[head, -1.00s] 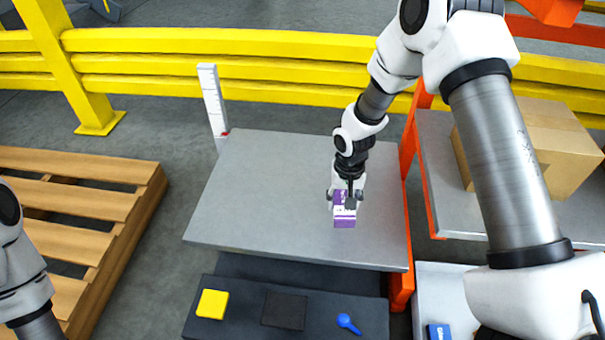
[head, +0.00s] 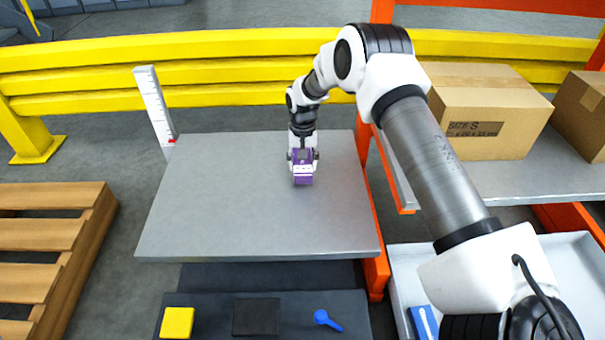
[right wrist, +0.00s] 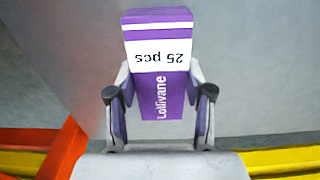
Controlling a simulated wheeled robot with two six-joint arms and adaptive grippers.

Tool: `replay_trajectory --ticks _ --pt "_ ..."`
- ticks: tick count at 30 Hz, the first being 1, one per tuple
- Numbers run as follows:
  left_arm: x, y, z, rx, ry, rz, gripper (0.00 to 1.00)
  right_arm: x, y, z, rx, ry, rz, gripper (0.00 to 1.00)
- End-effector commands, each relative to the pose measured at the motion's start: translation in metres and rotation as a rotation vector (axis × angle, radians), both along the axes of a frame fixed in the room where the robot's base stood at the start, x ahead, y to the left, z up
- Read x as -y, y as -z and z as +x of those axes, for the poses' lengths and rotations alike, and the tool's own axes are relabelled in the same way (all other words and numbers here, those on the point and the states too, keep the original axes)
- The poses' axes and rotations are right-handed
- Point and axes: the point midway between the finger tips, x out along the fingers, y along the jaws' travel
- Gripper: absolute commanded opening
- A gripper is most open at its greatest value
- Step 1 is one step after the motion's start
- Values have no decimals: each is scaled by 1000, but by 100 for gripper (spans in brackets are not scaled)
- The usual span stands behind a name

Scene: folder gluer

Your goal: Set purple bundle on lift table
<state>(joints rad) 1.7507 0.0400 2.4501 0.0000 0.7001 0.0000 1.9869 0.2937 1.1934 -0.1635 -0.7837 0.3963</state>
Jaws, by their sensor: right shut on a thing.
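The purple bundle (head: 303,173), with a white band, is in my right gripper (head: 303,156) over the right half of the grey lift table (head: 230,215). In the right wrist view the bundle (right wrist: 160,62) shows "25 pcs" and "Lollivane" lettering. The right gripper (right wrist: 160,95) is shut on it, with a finger on each side. The bundle is low over the table top; I cannot tell whether its underside touches. My left gripper is out of view.
A white ruler post (head: 155,108) stands at the table's back left corner. An orange frame (head: 375,265) runs along its right side. Cardboard boxes (head: 480,110) sit on the right shelf. A wooden pallet (head: 50,250) lies left. The table's left half is clear.

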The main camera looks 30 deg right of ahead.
Motion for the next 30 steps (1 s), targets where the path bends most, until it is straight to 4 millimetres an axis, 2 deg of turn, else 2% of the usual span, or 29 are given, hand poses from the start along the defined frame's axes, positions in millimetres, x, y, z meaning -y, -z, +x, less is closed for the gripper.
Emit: replay_trajectory --ticks 1,3,4,5,13,14,15,26,30 --pt "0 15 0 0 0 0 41 0 18 -1 -1 0 0 15" --pt "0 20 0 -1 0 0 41 0 25 0 0 0 0 15" --pt "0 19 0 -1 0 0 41 0 24 0 0 0 0 15" --pt "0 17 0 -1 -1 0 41 0 23 0 1 0 -1 10" --pt "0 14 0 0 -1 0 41 0 24 -1 -1 0 0 9" --pt "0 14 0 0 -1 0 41 0 24 -1 -1 0 0 62" --pt "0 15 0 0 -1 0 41 0 24 -1 -1 0 -1 76" --pt "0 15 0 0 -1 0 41 0 21 -1 1 1 -1 76" --pt "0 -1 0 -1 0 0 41 0 -4 0 2 1 0 76"
